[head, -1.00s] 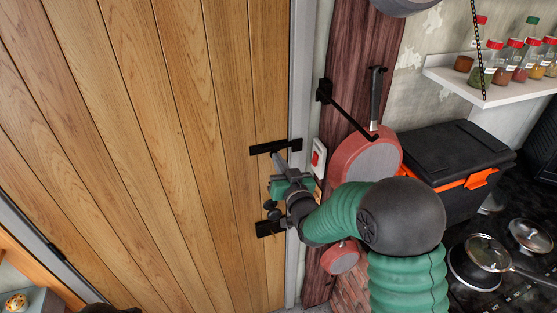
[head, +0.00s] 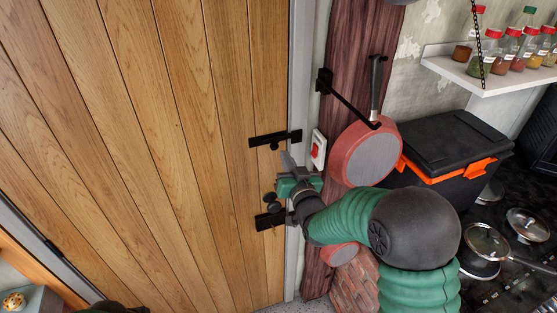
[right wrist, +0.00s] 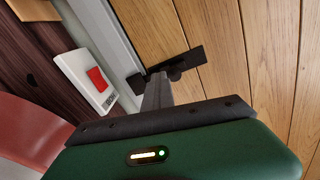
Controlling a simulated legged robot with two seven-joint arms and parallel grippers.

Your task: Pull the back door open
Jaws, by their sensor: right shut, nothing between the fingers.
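The back door (head: 190,140) is made of light wooden planks and looks closed against its pale frame (head: 299,70). Near its right edge are a black upper fitting (head: 275,139) and a black lower fitting (head: 270,220). My right gripper (head: 287,160) is shut and empty at the door's edge, just below the upper fitting. In the right wrist view, its fingers (right wrist: 157,92) point at a black fitting (right wrist: 172,70) with a rounded knob, and appear close to it. Whether they touch cannot be told.
A white switch with a red rocker (head: 317,150) is on the wall beside the gripper. A red pan (head: 366,155) hangs right of it. A black box (head: 445,150), spice shelf (head: 490,82) and stove pots (head: 487,243) stand further right.

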